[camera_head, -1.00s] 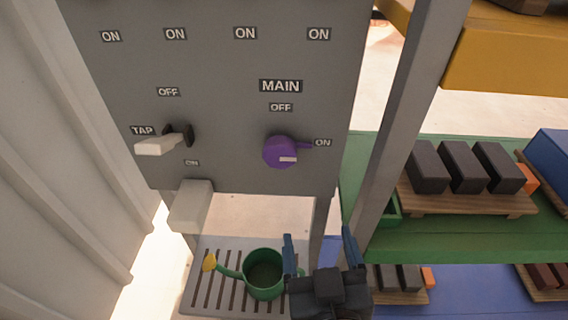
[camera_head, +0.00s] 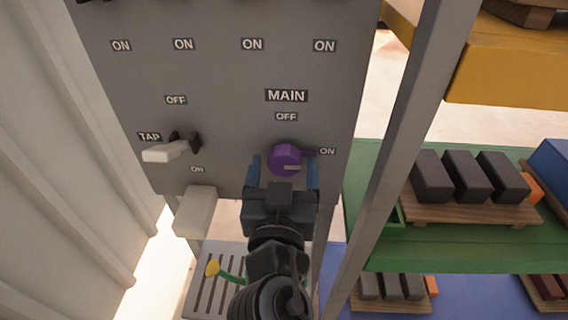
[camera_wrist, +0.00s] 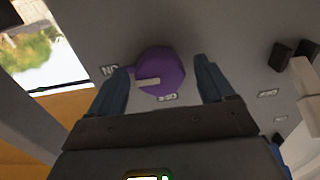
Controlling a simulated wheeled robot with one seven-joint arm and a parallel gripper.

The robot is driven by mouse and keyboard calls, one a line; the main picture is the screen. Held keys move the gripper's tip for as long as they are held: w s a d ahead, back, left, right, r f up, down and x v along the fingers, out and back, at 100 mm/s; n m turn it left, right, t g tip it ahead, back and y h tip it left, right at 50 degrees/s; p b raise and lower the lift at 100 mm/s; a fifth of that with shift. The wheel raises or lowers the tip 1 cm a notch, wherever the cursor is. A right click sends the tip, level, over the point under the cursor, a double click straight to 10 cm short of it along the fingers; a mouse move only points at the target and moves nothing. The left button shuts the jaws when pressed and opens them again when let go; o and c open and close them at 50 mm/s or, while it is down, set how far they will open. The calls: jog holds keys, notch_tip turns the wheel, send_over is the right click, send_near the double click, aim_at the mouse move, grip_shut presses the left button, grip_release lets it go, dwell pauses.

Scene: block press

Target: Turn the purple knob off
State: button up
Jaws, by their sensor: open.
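The purple knob (camera_head: 285,159) sits on the grey panel (camera_head: 230,75) below the MAIN and OFF labels. Its pointer sticks out to the right, toward the ON label (camera_head: 327,151). My gripper (camera_head: 284,172) is in front of the panel, with one blue finger on each side of the knob. The fingers are open and I see gaps between them and the knob. In the wrist view the knob (camera_wrist: 160,74) lies between the fingertips, its pointer toward the ON label at left. I cannot tell how deep the fingers reach.
A white tap lever (camera_head: 165,152) is left of the knob, above a pale spout block (camera_head: 195,211). A grey post (camera_head: 405,130) and green shelf (camera_head: 440,258) with dark blocks stand at right. A watering can, mostly hidden by my arm, is on the slatted grate (camera_head: 203,285).

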jog(key=shift+w, duration=0.3)
jog(key=c, duration=1)
